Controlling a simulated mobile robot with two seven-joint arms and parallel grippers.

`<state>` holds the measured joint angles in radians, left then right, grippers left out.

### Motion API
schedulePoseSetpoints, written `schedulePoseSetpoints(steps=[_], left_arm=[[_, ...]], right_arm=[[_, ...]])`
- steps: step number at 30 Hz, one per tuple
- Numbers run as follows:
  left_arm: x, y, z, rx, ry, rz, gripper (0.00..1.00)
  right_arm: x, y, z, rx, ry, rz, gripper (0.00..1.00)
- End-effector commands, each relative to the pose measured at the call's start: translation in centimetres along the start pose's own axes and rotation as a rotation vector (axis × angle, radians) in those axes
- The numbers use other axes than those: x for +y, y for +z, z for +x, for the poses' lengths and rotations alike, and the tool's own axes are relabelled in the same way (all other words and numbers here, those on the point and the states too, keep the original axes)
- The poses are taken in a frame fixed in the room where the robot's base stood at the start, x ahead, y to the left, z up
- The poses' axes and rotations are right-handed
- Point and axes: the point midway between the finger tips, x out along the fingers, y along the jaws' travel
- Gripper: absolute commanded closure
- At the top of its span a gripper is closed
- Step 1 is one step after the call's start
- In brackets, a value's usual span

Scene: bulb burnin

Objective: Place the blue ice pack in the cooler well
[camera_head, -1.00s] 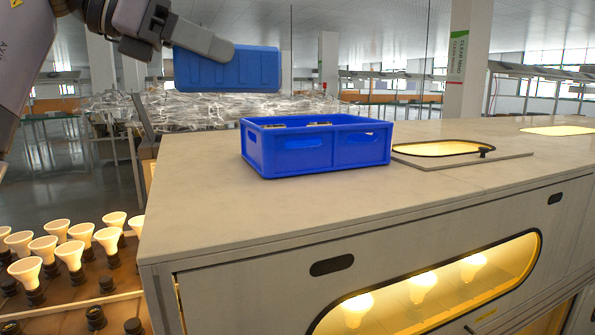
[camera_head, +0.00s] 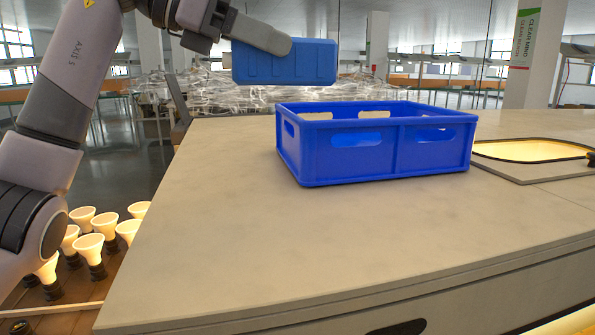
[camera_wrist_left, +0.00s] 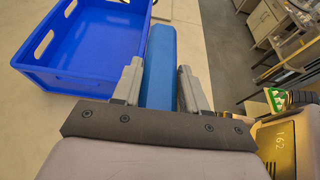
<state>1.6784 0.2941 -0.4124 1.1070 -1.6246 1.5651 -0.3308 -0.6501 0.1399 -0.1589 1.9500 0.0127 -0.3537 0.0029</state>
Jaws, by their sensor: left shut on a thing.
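The blue ice pack (camera_head: 285,65) is a flat, ribbed block. My left gripper (camera_head: 278,42) is shut on it and holds it in the air, above the bench top and near the left end of the blue crate. In the left wrist view the ice pack (camera_wrist_left: 160,60) stands on edge between the two fingers of my left gripper (camera_wrist_left: 159,72), beside the crate's wall. No well marked as a cooler is clear to see; the open blue crate (camera_head: 375,158) stands on the bench, its floor looking empty in the left wrist view (camera_wrist_left: 95,45). My right gripper is out of view.
The pale bench top (camera_head: 260,240) is clear in front of the crate. A lit, framed opening (camera_head: 530,150) lies to the crate's right. White bulbs (camera_head: 88,242) in dark bases stand lower down at the left.

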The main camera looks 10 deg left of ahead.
Motion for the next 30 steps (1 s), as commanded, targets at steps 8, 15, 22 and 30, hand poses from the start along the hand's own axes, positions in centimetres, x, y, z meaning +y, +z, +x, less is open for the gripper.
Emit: schedulePoseSetpoints(steps=[8,15,22,30], left_arm=[[0.0,-5.9,2.4,-0.003,-0.001,-0.001,1.0],[0.0,-10.2,4.2,-0.003,0.0,0.0,1.0],[0.0,-12.1,5.0,-0.005,0.0,0.001,1.0],[0.0,-14.7,6.1,-0.004,-0.001,0.0,1.0]], right_arm=[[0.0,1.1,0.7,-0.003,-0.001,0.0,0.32],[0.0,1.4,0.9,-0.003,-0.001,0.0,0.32],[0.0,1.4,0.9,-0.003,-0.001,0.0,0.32],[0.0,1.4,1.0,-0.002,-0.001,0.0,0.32]])
